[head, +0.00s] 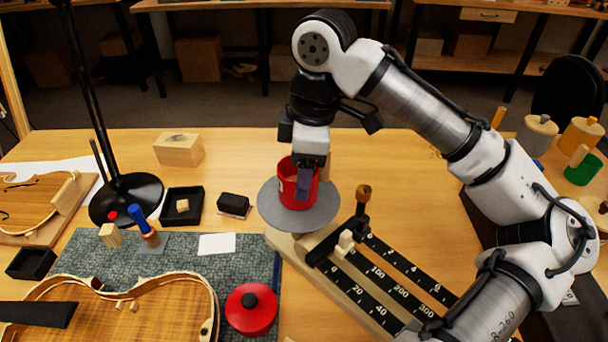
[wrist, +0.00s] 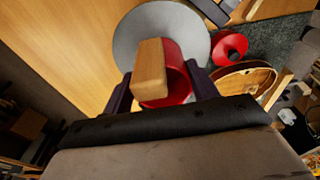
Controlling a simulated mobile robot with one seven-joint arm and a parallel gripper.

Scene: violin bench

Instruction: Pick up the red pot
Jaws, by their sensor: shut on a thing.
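The red pot (head: 286,185) is upright at the middle of the grey round plate (head: 270,221), and I cannot tell whether its base touches the plate. A pale wooden block-like part, perhaps its handle, shows against it in the wrist view (wrist: 150,72). My gripper (head: 306,184) reaches down from above and is shut on the red pot (wrist: 178,82), one finger on each side in the wrist view. The near finger hides part of the pot in the head view. A red lid with a black knob (head: 251,308) lies apart on the grey mat.
A scale with black numbered strips (head: 375,272) stands just right of the plate. A black lamp base (head: 126,200), black trays (head: 183,206) and a violin body (head: 135,307) are at left. White, orange and green pots (head: 583,168) stand at right. Bench behind the plate is mostly clear.

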